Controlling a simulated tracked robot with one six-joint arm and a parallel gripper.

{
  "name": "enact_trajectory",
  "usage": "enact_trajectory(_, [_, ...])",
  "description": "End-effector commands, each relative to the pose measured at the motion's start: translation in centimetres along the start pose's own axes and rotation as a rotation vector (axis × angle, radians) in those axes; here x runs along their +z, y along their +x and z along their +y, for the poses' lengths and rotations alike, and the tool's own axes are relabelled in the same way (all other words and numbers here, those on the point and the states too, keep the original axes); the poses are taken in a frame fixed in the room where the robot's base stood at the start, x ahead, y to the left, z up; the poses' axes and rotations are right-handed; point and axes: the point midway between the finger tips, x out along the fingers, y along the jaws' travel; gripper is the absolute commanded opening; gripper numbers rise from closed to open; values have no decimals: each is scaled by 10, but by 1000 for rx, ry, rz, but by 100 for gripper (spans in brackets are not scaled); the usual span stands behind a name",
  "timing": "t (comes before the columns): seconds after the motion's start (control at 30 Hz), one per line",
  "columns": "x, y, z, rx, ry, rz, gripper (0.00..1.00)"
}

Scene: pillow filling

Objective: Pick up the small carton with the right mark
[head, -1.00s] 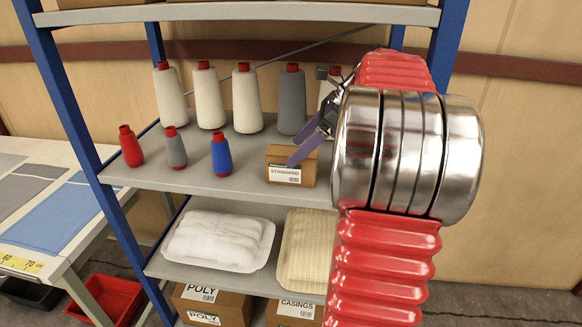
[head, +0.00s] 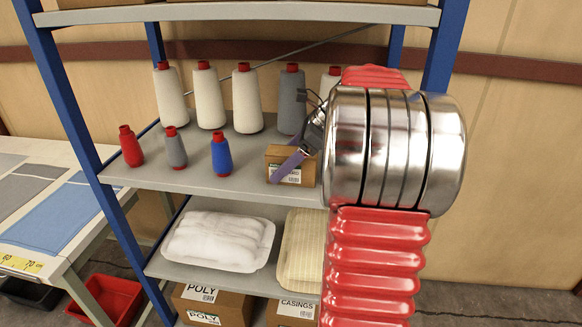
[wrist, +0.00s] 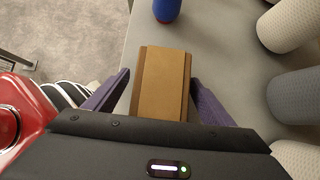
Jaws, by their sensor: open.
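A small brown carton (head: 278,155) stands on the middle shelf, near its front edge. It has a white label on its front, now partly covered by a purple finger in the head view. In the wrist view the carton (wrist: 163,82) lies between the two purple fingers of my gripper (wrist: 158,95). The gripper is open, with a finger on each side of the carton.
On the middle shelf (head: 180,180), a blue spool (head: 221,156) stands left of the carton, and a grey cone (head: 291,100) behind it. More cones and small spools stand further left. A wrapped white pack (head: 218,240) lies on the shelf below. A blue post (head: 446,50) rises at right.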

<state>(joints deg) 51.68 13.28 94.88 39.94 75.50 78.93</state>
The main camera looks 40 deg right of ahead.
Motion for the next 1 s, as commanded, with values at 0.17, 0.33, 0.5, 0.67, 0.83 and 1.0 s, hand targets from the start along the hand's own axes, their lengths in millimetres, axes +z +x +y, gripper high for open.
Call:
enact_trajectory(0.17, [0, 4, 0, -1, 0, 0, 77])
enact_trajectory(0.33, [0, 4, 0, -1, 0, 0, 77])
enact_trajectory(0.5, [0, 4, 0, -1, 1, 0, 77])
enact_trajectory(0.67, [0, 4, 0, -1, 1, 0, 71])
enact_trajectory(0.83, [0, 3, 0, -1, 1, 0, 59])
enact_trajectory(1.0, [0, 3, 0, -1, 1, 0, 47])
